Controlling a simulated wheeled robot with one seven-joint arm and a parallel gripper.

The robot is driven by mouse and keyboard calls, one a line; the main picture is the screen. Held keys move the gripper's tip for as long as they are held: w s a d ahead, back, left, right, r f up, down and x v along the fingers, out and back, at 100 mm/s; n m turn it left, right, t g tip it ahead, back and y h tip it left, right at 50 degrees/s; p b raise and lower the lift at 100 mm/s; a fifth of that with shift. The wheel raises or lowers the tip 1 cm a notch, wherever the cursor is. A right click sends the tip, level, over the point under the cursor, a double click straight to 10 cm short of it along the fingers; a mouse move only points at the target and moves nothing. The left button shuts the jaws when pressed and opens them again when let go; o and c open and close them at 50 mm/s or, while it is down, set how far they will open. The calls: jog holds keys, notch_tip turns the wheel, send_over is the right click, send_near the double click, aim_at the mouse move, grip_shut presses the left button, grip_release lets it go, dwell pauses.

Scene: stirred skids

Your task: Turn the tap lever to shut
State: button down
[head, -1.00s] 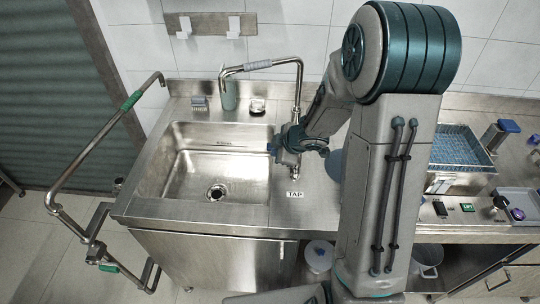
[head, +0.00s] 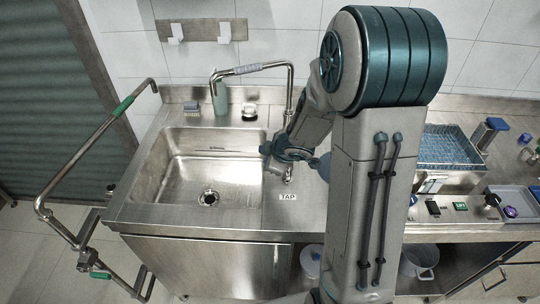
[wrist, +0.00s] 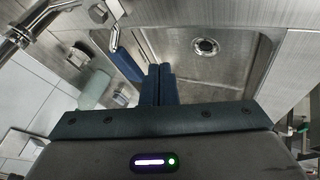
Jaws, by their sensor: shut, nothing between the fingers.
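The tap's bent steel spout (head: 250,68) rises behind the sink's right side and arches left over the back rim. A label reading TAP (head: 287,197) sits on the counter in front of it. In the wrist view, a blue paddle-like piece (wrist: 125,52), apparently the tap lever's grip, lies just left of my fingers. My gripper (wrist: 160,70) is shut with nothing between its fingers. I cannot tell whether it touches the blue piece. In the head view my gripper (head: 267,149) is by the sink's right edge, and my wrist hides the lever area.
The sink basin (head: 170,190) is empty, with a drain (wrist: 205,46). A green bottle (head: 220,98) stands behind it. A bent rail with a green grip (head: 123,106) is at the left. A blue-lined wire basket (head: 450,150) stands on the counter right of my arm.

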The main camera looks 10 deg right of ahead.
jog(key=p+v, duration=0.6)
jog(key=v, duration=0.4)
jog(key=shift+s, duration=0.55)
jog(key=s+d+r+m+h+b, duration=0.2)
jog(key=s+d+r+m+h, duration=0.35)
jog(key=r+m, duration=0.25)
jog(key=s+a+r+m+g+y+b, duration=0.1)
jog(key=s+a+m+g+y+b, duration=0.1)
jog(key=s+a, duration=0.5)
jog(key=s+m+g, duration=0.1)
jog(key=s+m, duration=0.1)
jog(key=s, duration=0.2)
jog(key=shift+r+m, duration=0.3)
jog(key=shift+m, duration=0.1)
jog(key=shift+s+y, duration=0.1)
jog(key=shift+y, duration=0.15)
